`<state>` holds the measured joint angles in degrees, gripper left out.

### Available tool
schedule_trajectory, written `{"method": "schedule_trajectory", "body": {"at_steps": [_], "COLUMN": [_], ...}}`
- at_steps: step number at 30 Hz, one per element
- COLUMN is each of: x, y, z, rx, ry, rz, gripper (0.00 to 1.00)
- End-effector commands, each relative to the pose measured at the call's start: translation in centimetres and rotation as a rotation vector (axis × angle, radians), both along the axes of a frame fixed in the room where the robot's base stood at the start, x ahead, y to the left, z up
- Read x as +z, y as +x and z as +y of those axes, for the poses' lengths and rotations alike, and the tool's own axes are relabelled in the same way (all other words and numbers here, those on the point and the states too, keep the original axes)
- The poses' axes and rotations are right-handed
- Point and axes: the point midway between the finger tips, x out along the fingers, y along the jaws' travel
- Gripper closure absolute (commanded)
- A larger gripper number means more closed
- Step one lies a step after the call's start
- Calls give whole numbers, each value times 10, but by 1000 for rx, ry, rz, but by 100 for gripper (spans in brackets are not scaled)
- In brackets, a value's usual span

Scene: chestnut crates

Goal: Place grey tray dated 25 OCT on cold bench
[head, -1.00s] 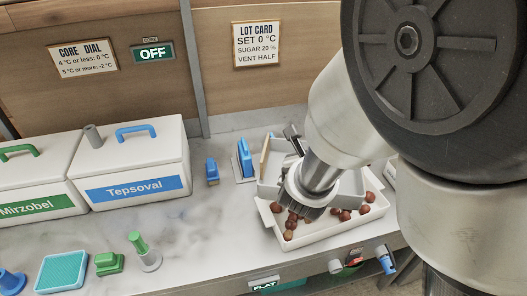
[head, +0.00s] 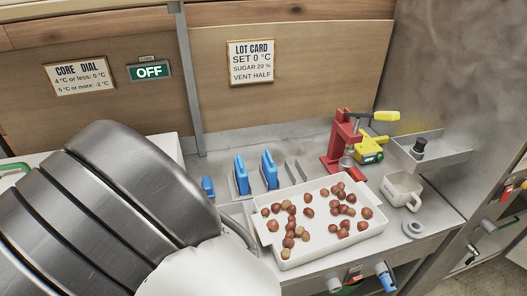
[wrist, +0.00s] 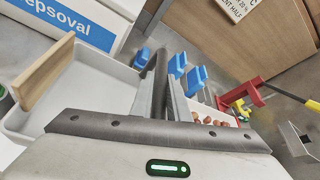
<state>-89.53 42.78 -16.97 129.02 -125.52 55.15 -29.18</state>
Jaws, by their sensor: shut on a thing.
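My gripper (wrist: 163,88) is shut on the side of a pale grey tray (wrist: 112,72) in the wrist view. The tray extends to the left of the fingers, with a tan wooden board standing in it or at its end. No chestnuts show in its visible part, and no date can be read on it. In the head view my arm hides the gripper and this tray. A pale bench top (head: 225,165) runs along the wall; no label shows whether it is the cold bench.
A white tray of chestnuts (head: 337,248) sits on the bench, right of my arm. Blue-handled tools (head: 268,170), a red press (head: 342,143), a yellow tool (head: 372,148), a white mug (head: 402,188) and a grey ring (head: 415,229) surround it. A white Tepsoval box (wrist: 85,18) stands left.

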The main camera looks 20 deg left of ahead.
Motion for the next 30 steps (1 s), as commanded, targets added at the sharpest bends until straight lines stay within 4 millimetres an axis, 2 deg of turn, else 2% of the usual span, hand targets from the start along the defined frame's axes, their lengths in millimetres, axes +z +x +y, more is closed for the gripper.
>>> {"method": "schedule_trajectory", "body": {"at_steps": [13,26,27,29,30], "x": [-55,-63,-62,-62,-62], "y": [0,1,0,0,0], "z": [0,0,0,0,0], "rx": [1,-1,0,0,0], "ry": [-1,3,2,1,1], "rz": [-1,-1,0,0,0], "gripper": [100,100,78,68,66]}}
